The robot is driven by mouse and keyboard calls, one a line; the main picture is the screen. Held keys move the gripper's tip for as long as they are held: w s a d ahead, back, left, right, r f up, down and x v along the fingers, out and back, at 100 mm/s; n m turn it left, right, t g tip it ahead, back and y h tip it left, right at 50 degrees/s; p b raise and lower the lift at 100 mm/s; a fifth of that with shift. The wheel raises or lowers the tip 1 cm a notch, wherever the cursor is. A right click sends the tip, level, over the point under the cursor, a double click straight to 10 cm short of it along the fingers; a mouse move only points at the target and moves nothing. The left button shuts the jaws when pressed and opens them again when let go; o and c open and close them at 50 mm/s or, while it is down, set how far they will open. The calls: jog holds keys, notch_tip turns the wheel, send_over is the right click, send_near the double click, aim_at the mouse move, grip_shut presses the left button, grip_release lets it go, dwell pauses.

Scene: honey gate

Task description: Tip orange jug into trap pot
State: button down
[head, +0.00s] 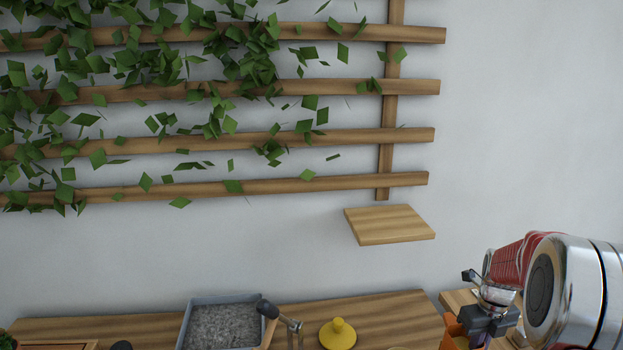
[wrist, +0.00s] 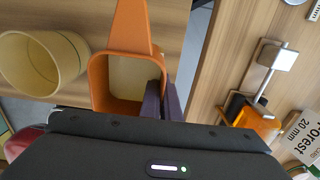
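The orange jug (wrist: 98,80) is at the centre of the wrist view, seen from above with its pointed spout toward the top of the picture. A pale surface shows inside it. My gripper (wrist: 163,98) has its dark fingers on the jug's right wall, one inside and one outside, and seems shut on it. In the head view my gripper (head: 488,318) is at the lower right, with part of the orange jug (head: 454,333) beside it. A cream round pot (wrist: 73,52) with a greenish band stands left of the jug; I cannot tell if it is the trap pot.
A grey gravel tray (head: 222,325) and a yellow knobbed object (head: 338,334) are on the wooden table (head: 395,310). A small wooden shelf (head: 390,224) juts from the wall below the trellis (head: 340,87). A metal-and-orange device (wrist: 262,85) and a printed label (wrist: 302,132) lie right.

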jog(key=shift+r, duration=2.05)
jog(key=shift+a, duration=0.1)
